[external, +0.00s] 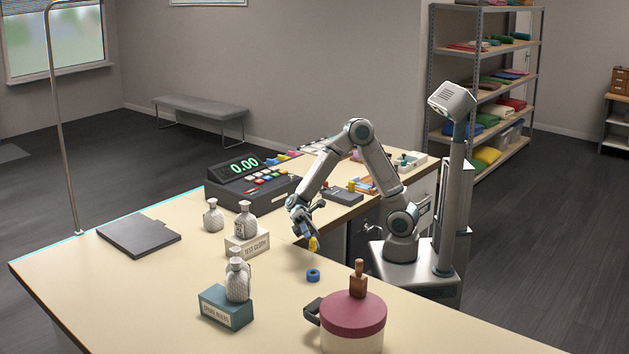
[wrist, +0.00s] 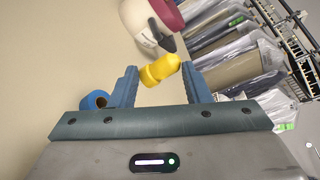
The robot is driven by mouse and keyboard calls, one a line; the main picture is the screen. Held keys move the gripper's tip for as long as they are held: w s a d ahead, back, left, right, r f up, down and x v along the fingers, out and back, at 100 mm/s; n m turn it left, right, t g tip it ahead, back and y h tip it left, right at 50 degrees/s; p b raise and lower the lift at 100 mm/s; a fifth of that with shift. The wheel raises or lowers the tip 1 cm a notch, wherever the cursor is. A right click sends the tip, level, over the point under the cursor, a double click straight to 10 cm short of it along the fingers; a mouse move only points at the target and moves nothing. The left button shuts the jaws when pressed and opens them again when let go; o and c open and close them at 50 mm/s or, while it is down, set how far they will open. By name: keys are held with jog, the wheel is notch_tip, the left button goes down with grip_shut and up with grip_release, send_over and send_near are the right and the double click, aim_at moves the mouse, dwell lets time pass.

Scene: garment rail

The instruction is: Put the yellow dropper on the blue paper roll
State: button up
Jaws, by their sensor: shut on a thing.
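My gripper (external: 311,233) is shut on the yellow dropper (external: 313,244) and holds it above the counter. In the wrist view the yellow dropper (wrist: 161,69) sits tilted between the blue fingers of my gripper (wrist: 158,80). The blue paper roll (external: 313,275) lies on the counter below and a little in front of the dropper, apart from it. It also shows in the wrist view (wrist: 94,100), left of the left finger and partly hidden by it.
A round pot with a maroon lid (external: 352,313) stands near the roll. A teal box (external: 226,308) and a white box (external: 247,245) bear grey bottles. A cash register (external: 250,180) stands behind. The counter around the roll is clear.

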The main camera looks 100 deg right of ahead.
aim_at(311, 250)
jog(key=shift+f, duration=2.05)
jog(key=shift+f, duration=0.15)
jog(key=o, duration=1)
jog(key=shift+o, duration=0.2)
